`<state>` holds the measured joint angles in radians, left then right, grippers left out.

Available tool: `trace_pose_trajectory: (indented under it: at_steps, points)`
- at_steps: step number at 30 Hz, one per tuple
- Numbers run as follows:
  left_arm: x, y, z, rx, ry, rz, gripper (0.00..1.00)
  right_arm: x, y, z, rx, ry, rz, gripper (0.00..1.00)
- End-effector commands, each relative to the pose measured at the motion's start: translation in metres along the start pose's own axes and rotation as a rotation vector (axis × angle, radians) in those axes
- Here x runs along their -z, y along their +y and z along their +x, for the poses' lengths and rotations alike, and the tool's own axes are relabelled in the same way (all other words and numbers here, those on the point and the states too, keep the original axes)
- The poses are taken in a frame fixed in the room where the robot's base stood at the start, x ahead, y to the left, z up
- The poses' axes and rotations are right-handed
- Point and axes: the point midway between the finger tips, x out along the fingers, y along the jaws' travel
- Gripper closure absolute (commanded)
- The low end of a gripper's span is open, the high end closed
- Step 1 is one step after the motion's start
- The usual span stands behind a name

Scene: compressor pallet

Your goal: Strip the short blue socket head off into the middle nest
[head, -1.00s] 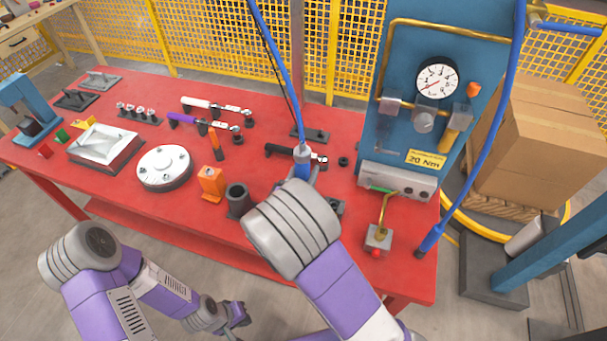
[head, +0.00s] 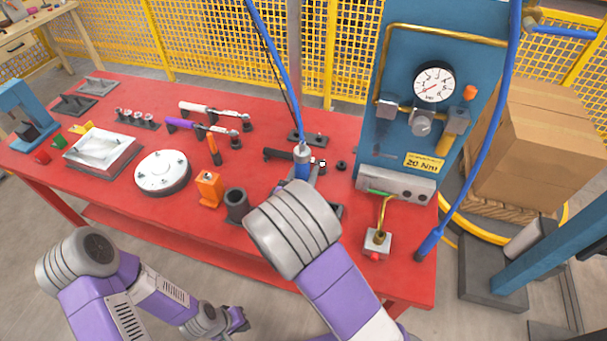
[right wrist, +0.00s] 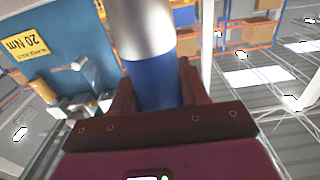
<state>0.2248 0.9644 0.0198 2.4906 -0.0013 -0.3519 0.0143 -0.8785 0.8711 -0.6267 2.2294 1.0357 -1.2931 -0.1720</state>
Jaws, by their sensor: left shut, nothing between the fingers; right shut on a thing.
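My right gripper (right wrist: 158,90) is shut on a blue and silver hose-fed tool (right wrist: 152,82), its fingers on either side of the blue body. In the head view the tool (head: 302,168) is upright over the red bench, and my right forearm hides most of that gripper. A dark block (head: 337,211), partly covered by my arm, lies beside it. I cannot tell whether this is the nest. The short blue socket head cannot be made out. My left gripper (head: 238,321) is shut and empty, low in front of the bench.
A blue panel with a gauge (head: 433,82) and a 20 Nm label stands at the right of the bench (head: 260,225). A dark cup (head: 236,205), an orange block (head: 209,190) and a round white flange (head: 162,172) lie left of my right arm. A blue hose rises from the tool.

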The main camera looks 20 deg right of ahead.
Motion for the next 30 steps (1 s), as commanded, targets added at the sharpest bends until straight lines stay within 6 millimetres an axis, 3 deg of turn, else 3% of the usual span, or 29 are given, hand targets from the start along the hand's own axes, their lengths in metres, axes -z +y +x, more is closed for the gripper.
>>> trace_pose_trajectory:
  at_steps: [30]
  points:
    - [0.000, 0.000, 0.001, 0.000, 0.000, 0.000, 1.00, 0.001, 0.000, 0.015, -0.002, 0.003, 0.002, 1.00]
